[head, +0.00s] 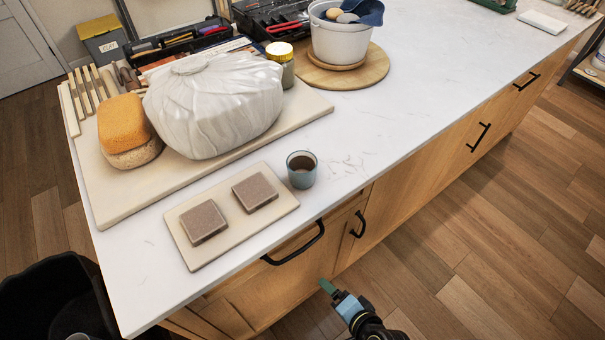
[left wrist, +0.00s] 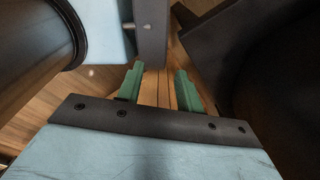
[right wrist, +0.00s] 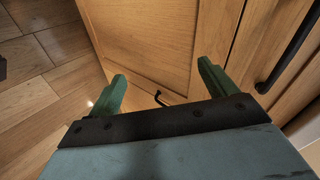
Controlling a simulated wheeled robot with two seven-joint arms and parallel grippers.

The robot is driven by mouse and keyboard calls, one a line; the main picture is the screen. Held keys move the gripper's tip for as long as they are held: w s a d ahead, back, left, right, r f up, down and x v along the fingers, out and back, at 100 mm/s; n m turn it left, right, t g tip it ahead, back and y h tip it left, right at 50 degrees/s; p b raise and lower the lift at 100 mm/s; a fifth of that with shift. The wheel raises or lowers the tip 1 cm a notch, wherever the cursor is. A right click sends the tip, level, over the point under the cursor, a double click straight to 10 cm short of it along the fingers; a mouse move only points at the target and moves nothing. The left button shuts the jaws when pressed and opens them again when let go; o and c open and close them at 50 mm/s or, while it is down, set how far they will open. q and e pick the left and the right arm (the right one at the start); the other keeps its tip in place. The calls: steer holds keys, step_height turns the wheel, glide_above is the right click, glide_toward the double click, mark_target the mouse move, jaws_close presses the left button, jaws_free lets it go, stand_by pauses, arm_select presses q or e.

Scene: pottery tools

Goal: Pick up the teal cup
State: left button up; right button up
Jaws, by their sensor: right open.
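The teal cup (head: 301,178) stands upright on the white counter, with something dark brown inside. It is just right of the pale board with two brown square blocks and close to the counter's front edge. My right gripper (head: 328,287) is below the cup and in front of the cabinet, apart from the counter. In the right wrist view the right gripper (right wrist: 162,72) is open and empty, facing cabinet doors. My left gripper (left wrist: 160,78) shows only in the left wrist view, its fingers apart with nothing between them. The cup is in neither wrist view.
Two brown blocks (head: 203,221) lie on the small board (head: 187,256). A large wrapped lump (head: 215,105) and an orange sponge (head: 122,121) rest on a bigger board behind. Black handles (head: 295,247) stick out from the cabinet front. Counter right of the cup is clear.

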mark_target(306, 178)
steer(key=w+a+r+m+t+y+b, duration=0.1)
steer(key=w+a+r+m+t+y, duration=0.15)
steer(key=r, duration=0.65)
steer(key=w+a+r+m+t+y, duration=0.15)
steer(key=r+m, duration=0.25)
steer(key=r, duration=0.5)
steer(key=w+a+r+m+t+y+b, duration=0.1)
steer(key=w+a+r+m+t, duration=0.15)
steer(key=r, duration=0.65)
steer(key=w+m+h, duration=0.2)
steer(key=w+m, duration=0.1)
steer(key=m, duration=0.2)
steer(key=w+f+m+t+h+p, duration=0.1)
steer(key=w+m+h, duration=0.1)
steer(key=m, duration=0.3)
steer(key=w+m+t+h, duration=0.1)
steer(key=w+m+h, duration=0.1)
steer(key=w+m, duration=0.2)
steer(key=shift+a+f+m+t+p, duration=0.25)
steer(key=shift+f+m+p, duration=0.1)
steer(key=shift+m, duration=0.25)
steer(key=x, duration=0.5)
steer(key=shift+w, duration=0.4)
arm_select(q)
steer(key=shift+w+f, duration=0.3)
steer(key=shift+w, duration=0.55)
arm_select(e)
steer(key=c, duration=1.1)
